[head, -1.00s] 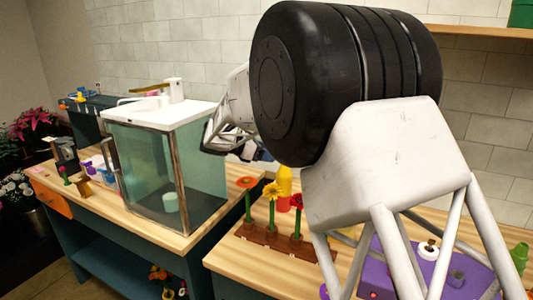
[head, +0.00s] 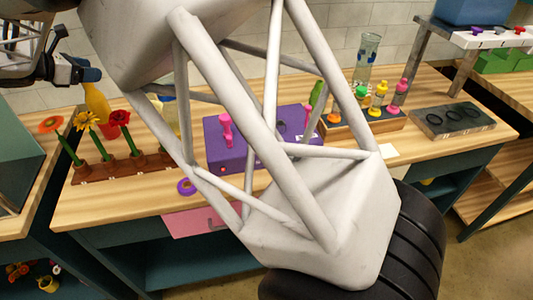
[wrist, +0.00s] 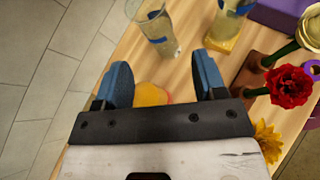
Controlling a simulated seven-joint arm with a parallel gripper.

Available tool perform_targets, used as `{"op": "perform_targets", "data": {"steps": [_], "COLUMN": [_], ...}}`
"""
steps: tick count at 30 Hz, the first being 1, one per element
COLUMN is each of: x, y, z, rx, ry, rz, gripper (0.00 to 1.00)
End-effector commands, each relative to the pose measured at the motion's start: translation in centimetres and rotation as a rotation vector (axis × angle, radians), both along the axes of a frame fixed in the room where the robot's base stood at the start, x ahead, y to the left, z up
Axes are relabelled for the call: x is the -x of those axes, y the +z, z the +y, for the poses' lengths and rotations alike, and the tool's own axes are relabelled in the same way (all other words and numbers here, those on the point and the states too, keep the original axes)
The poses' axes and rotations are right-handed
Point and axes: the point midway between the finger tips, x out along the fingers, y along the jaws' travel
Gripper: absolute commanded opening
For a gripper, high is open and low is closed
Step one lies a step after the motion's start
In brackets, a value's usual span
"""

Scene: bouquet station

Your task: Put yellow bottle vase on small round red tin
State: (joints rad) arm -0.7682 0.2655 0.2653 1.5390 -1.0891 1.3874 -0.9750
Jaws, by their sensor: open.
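In the wrist view my gripper (wrist: 163,85) is open, and the yellow vase (wrist: 152,94) shows between and beyond the fingers, partly hidden by the gripper body. Whether the fingers touch it I cannot tell.
A wooden rack (head: 90,172) holds orange, yellow and red flowers in front of the vase. Clear glass (wrist: 158,35) and yellowish (wrist: 226,32) vessels stand nearby. A purple box (head: 232,140), a bottle rack (head: 365,123) and a dark tray (head: 452,119) are farther right.

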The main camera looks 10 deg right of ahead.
Motion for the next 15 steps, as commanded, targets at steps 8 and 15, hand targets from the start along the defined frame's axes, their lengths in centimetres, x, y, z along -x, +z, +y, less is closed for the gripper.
{"op": "perform_targets", "data": {"steps": [8,15], "x": [2.2,5.7], "y": [2.3,3.7], "z": [-11.3,-20.2], "rx": [-0.202,-0.383], "ry": [-0.195,-0.380], "rz": [-0.022,-0.061], "gripper": [0.64,0.64]}}
